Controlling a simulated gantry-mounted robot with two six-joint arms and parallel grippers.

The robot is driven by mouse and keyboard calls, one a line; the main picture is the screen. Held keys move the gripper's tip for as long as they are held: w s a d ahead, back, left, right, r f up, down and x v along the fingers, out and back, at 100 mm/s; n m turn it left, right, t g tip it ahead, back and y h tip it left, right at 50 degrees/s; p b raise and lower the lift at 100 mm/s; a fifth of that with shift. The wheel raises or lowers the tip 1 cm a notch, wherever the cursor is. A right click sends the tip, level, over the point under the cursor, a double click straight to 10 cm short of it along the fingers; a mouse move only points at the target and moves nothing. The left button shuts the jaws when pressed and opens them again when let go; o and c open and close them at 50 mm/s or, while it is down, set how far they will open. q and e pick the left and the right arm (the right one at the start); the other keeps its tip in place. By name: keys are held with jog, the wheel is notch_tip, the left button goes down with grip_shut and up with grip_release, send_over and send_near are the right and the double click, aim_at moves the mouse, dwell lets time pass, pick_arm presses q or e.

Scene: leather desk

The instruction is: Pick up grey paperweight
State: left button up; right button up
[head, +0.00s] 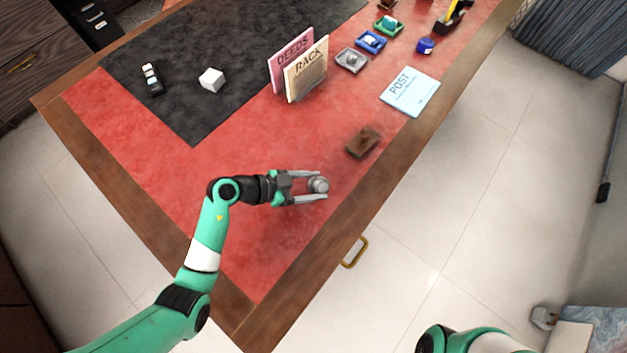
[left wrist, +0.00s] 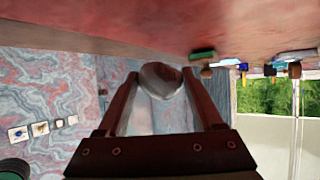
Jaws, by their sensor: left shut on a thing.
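The grey paperweight (head: 317,184) is a small rounded object between the fingertips of my left gripper (head: 322,186), over the red leather near the desk's front edge. In the left wrist view the paperweight (left wrist: 161,78) shows as a grey rounded shape between the two fingers (left wrist: 160,85). The left gripper is shut on it. Whether the paperweight touches the desk is hard to tell. My right gripper is not in view; only part of my right arm shows at the bottom right of the head view.
A brown block (head: 362,142) lies close by, up and right of the paperweight. Two upright cards, pink (head: 291,58) and cream (head: 307,70), stand farther back. A blue POST card (head: 410,92) lies near the right edge. The red leather (head: 240,250) is clear near the front.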

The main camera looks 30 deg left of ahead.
pick_arm(q)
jog(key=s+d+r+p, duration=0.6)
jog(key=s+r+p, duration=0.2)
jog(key=s, duration=0.3)
jog(key=shift+s+r, duration=0.35)
jog(key=shift+s, duration=0.05)
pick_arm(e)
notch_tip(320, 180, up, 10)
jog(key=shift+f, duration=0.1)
